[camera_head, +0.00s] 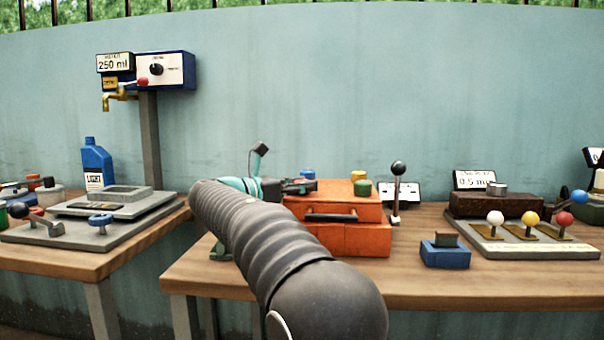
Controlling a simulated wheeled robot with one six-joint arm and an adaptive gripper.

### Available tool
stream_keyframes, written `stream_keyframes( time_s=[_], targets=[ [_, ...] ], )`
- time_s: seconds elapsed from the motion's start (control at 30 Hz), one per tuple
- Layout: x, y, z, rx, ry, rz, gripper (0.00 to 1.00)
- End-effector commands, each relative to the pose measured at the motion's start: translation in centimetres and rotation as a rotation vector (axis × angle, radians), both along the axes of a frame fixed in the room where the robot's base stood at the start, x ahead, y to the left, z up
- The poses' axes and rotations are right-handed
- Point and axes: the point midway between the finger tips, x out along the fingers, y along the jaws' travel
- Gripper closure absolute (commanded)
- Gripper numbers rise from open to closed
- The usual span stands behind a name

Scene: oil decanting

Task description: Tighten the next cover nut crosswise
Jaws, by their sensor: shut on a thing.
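My grey ribbed arm reaches from the bottom middle up and to the left, across the front of the right bench. I cannot make out my gripper; the far end of the arm is turned away and hidden. Just beyond it is a teal device (240,184) with a dark upright piece on top and dark parts toward the orange box. My arm covers much of it. I cannot make out any cover nut or what is being turned.
An orange toolbox (345,235) stands right of my arm, with small coloured caps on top. Further right are a blue block (446,252) and a lever panel (522,244). The left bench holds a grey plate (70,232) and a blue bottle (96,164). A gap separates the benches.

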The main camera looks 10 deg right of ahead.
Motion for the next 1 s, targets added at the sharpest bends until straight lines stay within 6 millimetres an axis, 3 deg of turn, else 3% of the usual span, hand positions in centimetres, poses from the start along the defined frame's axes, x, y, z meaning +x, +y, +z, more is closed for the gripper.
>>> stream_keyframes(
  time_s=[0.4,1.0],
  targets=[
    [0.16,-0.02,-0.1,0.001,-0.003,-0.286,0.93],
    [0.12,-0.02,-0.08,0.001,-0.002,-0.47,0.93]
  ],
)
